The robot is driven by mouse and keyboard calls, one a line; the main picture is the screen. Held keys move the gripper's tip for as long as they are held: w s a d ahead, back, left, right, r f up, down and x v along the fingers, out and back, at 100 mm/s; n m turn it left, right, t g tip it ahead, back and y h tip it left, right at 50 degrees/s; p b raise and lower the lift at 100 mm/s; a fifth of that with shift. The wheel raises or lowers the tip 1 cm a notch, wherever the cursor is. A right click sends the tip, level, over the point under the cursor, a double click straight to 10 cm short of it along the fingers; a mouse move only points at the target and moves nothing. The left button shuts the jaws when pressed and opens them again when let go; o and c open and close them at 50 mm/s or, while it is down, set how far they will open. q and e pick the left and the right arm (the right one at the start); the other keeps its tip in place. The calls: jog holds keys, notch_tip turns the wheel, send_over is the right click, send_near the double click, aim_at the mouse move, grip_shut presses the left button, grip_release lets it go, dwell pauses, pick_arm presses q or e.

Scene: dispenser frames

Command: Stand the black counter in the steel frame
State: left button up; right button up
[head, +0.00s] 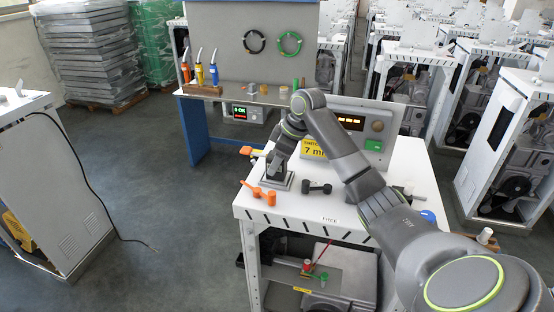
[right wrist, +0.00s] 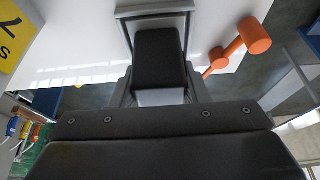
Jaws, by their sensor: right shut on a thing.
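My right gripper (head: 275,172) points down at the steel frame (head: 288,184) near the left part of the white table. In the right wrist view the gripper (right wrist: 159,92) is shut on the black counter (right wrist: 158,58), a dark block with rounded corners. The steel frame's grey bar (right wrist: 154,11) shows just beyond the counter, with thin sides running down along it. The counter overlaps the frame's opening in that view. I cannot tell whether it touches the frame's floor. In the head view the gripper mostly hides the counter. My left gripper is not in view.
An orange mallet-shaped piece (head: 259,192) lies close left of the frame, also in the wrist view (right wrist: 240,46). A black double-headed piece (head: 317,187) lies to its right. A yellow sign (head: 313,148) and a control box (head: 366,125) stand behind.

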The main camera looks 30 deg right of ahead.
jog(key=shift+f, duration=0.35)
jog(key=o, duration=1.3)
jog(key=v, duration=1.7)
jog(key=shift+s+r, duration=0.15)
jog(key=shift+r, duration=0.05)
